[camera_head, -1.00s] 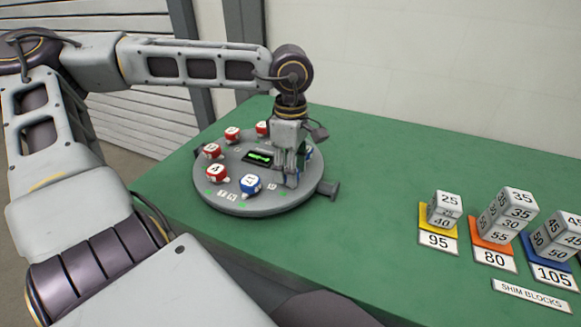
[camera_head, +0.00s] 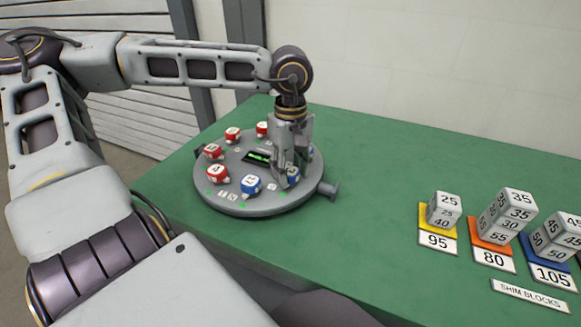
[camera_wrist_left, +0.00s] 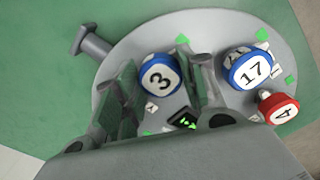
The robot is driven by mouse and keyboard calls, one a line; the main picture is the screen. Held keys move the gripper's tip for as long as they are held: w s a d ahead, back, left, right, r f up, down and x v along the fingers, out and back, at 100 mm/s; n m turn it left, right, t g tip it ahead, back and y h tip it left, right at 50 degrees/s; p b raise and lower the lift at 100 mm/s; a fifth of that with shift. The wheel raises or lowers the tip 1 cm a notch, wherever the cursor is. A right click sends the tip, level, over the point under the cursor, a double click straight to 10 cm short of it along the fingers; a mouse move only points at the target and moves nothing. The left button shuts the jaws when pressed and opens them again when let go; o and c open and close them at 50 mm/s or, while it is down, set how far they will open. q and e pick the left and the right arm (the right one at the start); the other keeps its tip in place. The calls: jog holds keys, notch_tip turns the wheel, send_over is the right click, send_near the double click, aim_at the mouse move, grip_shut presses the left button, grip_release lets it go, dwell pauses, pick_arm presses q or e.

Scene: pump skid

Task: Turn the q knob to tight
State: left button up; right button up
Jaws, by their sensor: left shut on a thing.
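A round grey panel (camera_head: 240,204) on the green table carries several numbered knobs. My left gripper (camera_head: 287,180) points down at its right side, shut on a blue knob (camera_head: 294,171). In the left wrist view this knob shows a 3 (camera_wrist_left: 160,75) between the two fingers. A blue knob marked 17 (camera_head: 251,184) sits beside it, and a red knob marked 4 (camera_head: 217,174) is further left. Small letter tags lie by the knobs; I cannot read which one is q. My right gripper is not in view.
A small lit display (camera_head: 257,157) is at the panel's middle. A grey handle (camera_head: 329,189) sticks out from the panel's right edge. Shim block stacks (camera_head: 443,212) stand at the right, with a SHIM BLOCKS sign (camera_head: 531,296). The table between is clear.

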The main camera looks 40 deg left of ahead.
aim_at(291, 171)
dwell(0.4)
pick_arm(q)
jog(key=o, duration=0.9)
jog(key=shift+o, duration=0.5)
jog(key=shift+r, duration=0.2)
notch_tip(291, 171, up, 12)
jog(key=shift+f, duration=0.15)
